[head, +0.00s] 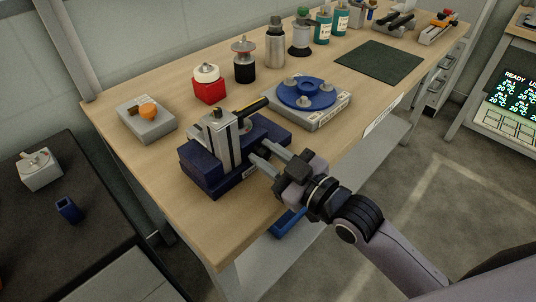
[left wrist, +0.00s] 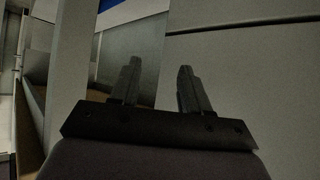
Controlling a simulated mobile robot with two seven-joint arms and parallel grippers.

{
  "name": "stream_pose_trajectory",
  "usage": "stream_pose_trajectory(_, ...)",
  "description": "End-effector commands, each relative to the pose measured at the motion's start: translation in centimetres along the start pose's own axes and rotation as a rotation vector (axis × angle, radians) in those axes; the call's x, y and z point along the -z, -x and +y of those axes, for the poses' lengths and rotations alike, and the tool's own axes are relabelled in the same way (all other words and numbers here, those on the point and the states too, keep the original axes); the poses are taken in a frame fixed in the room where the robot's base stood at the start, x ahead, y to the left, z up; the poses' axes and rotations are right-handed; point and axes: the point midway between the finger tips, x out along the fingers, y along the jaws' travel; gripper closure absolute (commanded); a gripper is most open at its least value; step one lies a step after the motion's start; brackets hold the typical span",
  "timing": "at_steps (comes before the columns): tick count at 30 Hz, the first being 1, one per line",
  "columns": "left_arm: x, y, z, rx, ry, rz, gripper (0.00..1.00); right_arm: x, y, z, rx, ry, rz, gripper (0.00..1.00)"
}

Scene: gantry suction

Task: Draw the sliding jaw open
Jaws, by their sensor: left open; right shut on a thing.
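A dark blue vise (head: 203,172) with a grey metal upright block sits at the near end of the wooden workbench. The sliding jaw cannot be told clearly from the rest of the vise. My right gripper (head: 262,158) reaches in from the right, its fingers at the vise's right side, shut on a part of it that the fingers hide. A black handle (head: 253,106) sticks out behind the metal block. My left gripper (left wrist: 157,80) shows only in the left wrist view, its two fingers apart with nothing between them.
Behind the vise on the workbench (head: 115,91) stand a grey box with an orange knob (head: 148,121), a red block with a white cap (head: 208,84) and a blue turntable (head: 306,93). A dark green mat (head: 380,61) lies farther back. A dark table (head: 85,190) stands at the left.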

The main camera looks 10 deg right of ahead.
Motion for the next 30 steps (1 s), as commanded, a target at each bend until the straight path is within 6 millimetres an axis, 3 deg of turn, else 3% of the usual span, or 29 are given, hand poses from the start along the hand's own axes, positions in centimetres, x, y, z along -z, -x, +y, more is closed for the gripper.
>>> stream_pose_trajectory(12, 0.0, -0.1, 0.0, -0.001, 0.001, 0.000, 0.54, -1.4, 0.0, 3.9, -0.001, 0.004, -0.003, 1.00)
stream_pose_trajectory(22, 0.0, -0.1, 0.1, -0.002, 0.001, 0.001, 0.54, -1.4, 0.0, 4.1, -0.002, 0.001, -0.004, 1.00)
stream_pose_trajectory(23, 0.0, -0.1, 0.1, -0.002, 0.001, 0.001, 0.54, -1.4, 0.0, 4.1, -0.002, 0.001, -0.004, 0.62)
stream_pose_trajectory(24, 0.0, -0.1, 0.1, -0.002, 0.001, 0.001, 0.54, -1.4, 0.0, 4.1, -0.001, 0.001, -0.004, 0.49)
stream_pose_trajectory(30, 0.1, -0.1, 0.1, -0.002, 0.001, 0.002, 0.54, -1.4, 0.0, 4.1, -0.001, 0.000, -0.002, 0.46)
